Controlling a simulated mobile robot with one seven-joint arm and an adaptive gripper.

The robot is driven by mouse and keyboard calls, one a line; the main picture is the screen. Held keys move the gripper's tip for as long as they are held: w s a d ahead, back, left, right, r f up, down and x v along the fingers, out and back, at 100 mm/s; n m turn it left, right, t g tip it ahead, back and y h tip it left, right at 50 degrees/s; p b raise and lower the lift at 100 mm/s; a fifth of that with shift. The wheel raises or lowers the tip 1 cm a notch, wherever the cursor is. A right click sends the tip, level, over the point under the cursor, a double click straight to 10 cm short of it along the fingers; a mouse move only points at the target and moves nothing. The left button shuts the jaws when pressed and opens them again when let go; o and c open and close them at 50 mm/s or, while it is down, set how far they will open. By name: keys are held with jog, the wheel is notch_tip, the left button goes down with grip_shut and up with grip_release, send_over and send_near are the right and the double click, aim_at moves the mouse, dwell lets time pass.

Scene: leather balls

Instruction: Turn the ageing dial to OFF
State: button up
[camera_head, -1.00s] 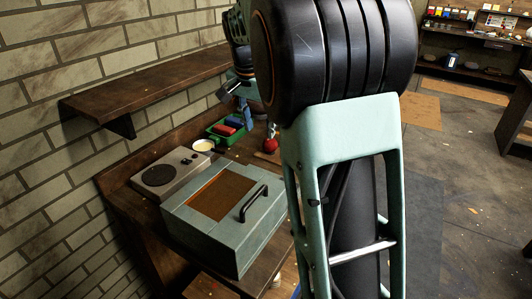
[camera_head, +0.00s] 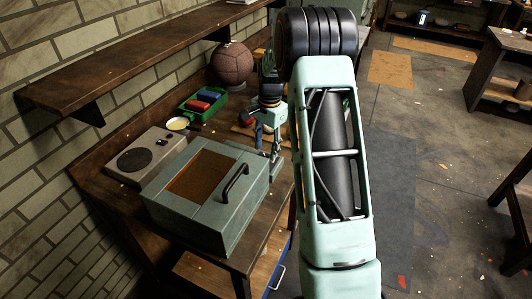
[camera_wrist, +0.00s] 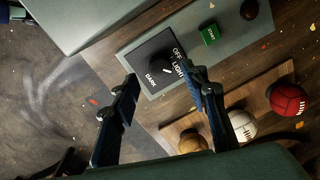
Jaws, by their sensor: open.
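The ageing dial (camera_wrist: 160,68) is a black knob on a dark plate, with OFF, LIGHT and DARK labels around it. A short pale mark on it lies towards the LIGHT side; its exact setting is hard to tell. My gripper (camera_wrist: 158,73) is open, its two fingers spread on either side of the dial's near part in the picture; I cannot tell whether they touch it. In the head view my gripper (camera_head: 275,147) is low beside the right side of the teal box (camera_head: 228,228). The dial is hidden in that view.
A green button (camera_wrist: 210,34) and a dark red knob (camera_wrist: 249,9) sit beside the dial. A red ball (camera_wrist: 287,100), a white ball (camera_wrist: 243,125) and a tan ball (camera_wrist: 193,140) are nearby. The box has a black handle (camera_head: 236,181). A shelf (camera_head: 130,55) hangs above the bench.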

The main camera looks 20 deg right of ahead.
jog(key=shift+w+f, duration=0.15)
jog(key=shift+f, duration=1.7)
jog(key=shift+a, duration=0.1)
grip_shut()
jog(key=shift+n, duration=0.4)
jog(key=n+b, duration=0.1)
jog(key=n, duration=0.3)
jog(key=shift+b, duration=0.4)
jog(key=n+b, duration=0.1)
jog(key=n, duration=0.4)
jog(key=shift+w, duration=0.1)
jog(key=shift+n, duration=0.3)
